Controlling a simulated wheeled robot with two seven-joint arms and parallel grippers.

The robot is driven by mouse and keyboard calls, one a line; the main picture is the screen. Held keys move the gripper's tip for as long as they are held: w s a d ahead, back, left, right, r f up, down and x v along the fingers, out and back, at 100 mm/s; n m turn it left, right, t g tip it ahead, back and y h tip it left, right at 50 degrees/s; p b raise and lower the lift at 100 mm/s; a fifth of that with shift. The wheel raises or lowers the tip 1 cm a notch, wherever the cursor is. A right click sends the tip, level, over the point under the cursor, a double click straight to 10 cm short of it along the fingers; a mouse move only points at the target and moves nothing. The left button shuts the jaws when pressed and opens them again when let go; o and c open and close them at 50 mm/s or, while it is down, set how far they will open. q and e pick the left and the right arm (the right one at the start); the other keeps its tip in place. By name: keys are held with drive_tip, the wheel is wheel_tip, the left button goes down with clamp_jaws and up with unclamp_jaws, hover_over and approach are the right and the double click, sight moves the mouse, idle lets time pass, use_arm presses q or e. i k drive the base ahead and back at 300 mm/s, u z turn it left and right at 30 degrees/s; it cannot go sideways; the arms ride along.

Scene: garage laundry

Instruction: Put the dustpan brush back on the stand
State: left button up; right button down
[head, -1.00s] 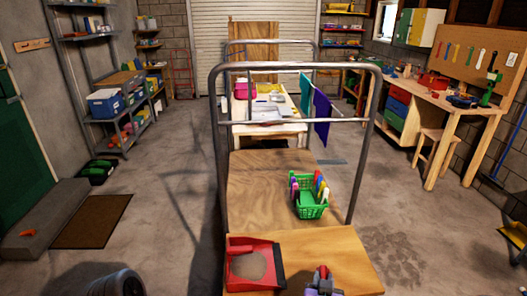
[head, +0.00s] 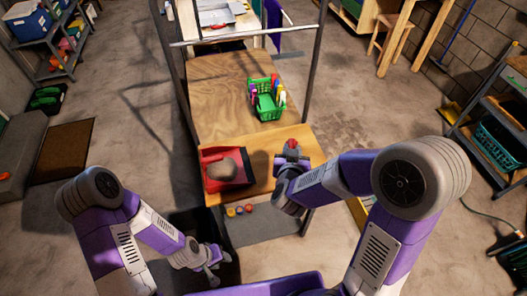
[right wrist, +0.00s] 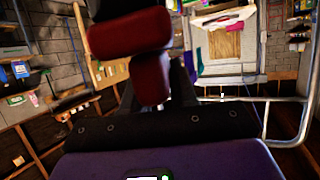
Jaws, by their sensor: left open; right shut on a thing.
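A red dustpan (head: 244,163) lies on the front wooden board, with a rounded beige patch inside it. My right gripper (head: 291,158) is over the right part of this board, right of the dustpan. It is shut on a small red thing, seemingly the dustpan brush (head: 292,144). In the right wrist view the brush (right wrist: 138,42) shows as dark red blocks in front of the fingers; its bristles cannot be made out. My left gripper (head: 213,267) is open and empty, low in front of the board. I cannot pick out the stand for certain.
A green basket (head: 262,86) with coloured bottles stands on the plywood deck (head: 215,90) behind the board. Metal rails (head: 311,65) rise at the sides. Small coloured balls (head: 239,210) sit below the board's front edge. A shelf with a teal basket (head: 500,143) is at the right.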

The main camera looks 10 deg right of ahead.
sight(269, 158)
drive_tip(key=z, duration=1.75)
drive_tip(key=i, duration=0.8)
drive_tip(key=u, duration=1.9)
